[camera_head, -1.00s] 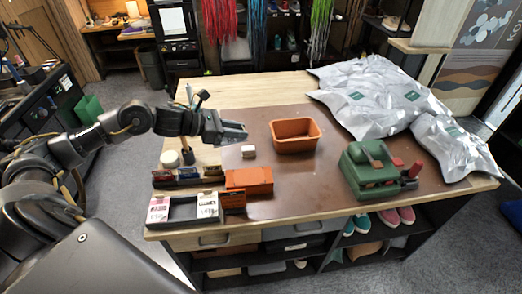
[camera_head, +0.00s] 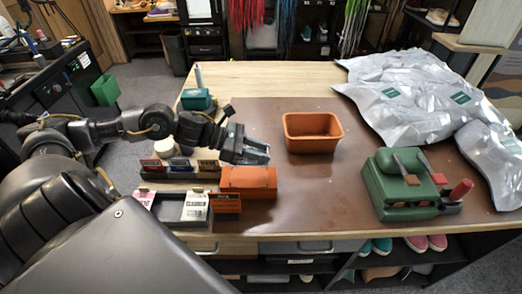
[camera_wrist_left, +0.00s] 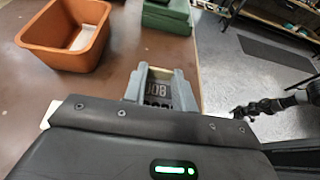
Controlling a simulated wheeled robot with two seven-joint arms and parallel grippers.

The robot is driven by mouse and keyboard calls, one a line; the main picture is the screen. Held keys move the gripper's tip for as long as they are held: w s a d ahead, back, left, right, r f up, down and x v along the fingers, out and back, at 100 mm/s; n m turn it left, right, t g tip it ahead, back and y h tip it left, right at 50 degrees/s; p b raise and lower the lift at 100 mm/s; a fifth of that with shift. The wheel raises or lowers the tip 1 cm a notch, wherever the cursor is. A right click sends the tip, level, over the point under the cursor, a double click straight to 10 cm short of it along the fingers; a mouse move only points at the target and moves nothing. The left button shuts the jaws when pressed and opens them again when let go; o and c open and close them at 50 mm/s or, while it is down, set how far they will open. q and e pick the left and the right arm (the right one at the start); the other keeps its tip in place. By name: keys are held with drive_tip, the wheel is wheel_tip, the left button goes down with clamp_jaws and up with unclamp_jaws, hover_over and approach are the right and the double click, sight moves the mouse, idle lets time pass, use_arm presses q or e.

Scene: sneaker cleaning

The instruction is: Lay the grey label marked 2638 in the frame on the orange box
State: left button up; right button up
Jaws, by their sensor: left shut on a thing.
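My left gripper (camera_head: 258,152) is shut on a small dark grey piece with pale characters, the grey label (camera_wrist_left: 158,90). It shows between the fingertips in the left wrist view (camera_wrist_left: 160,86), but I cannot read its full number. In the head view the gripper hangs just behind and above the orange box (camera_head: 248,178), apart from it as far as I can tell. The box stands near the table's front edge. The frame on it is not clear to make out. My right gripper is not in view.
A terracotta bin (camera_head: 313,146) stands behind and right of the gripper. A card tray (camera_head: 170,208) and a card rack (camera_head: 180,176) stand left of the box. A green device (camera_head: 398,188) and silver bags (camera_head: 405,95) are at right. The brown mat between is clear.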

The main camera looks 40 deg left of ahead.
use_arm(q)
drive_tip(key=shift+s+f, duration=0.15)
drive_tip(key=shift+f, duration=0.4)
drive_tip(key=b, duration=0.2)
hover_over(257, 177)
drive_tip(key=f, duration=0.4)
drive_tip(key=shift+w+d+f, duration=0.25)
drive_tip(key=shift+w+f, duration=0.05)
wheel_tip(257, 177, down, 3)
drive_tip(key=shift+r+b, duration=0.2)
drive_tip(key=shift+b, duration=1)
drive_tip(key=shift+s+a+f+b, duration=0.15)
drive_tip(key=shift+a+b, duration=0.05)
drive_tip(key=shift+b, duration=0.4)
drive_tip(key=shift+b, duration=0.55)
drive_tip(key=o, duration=1)
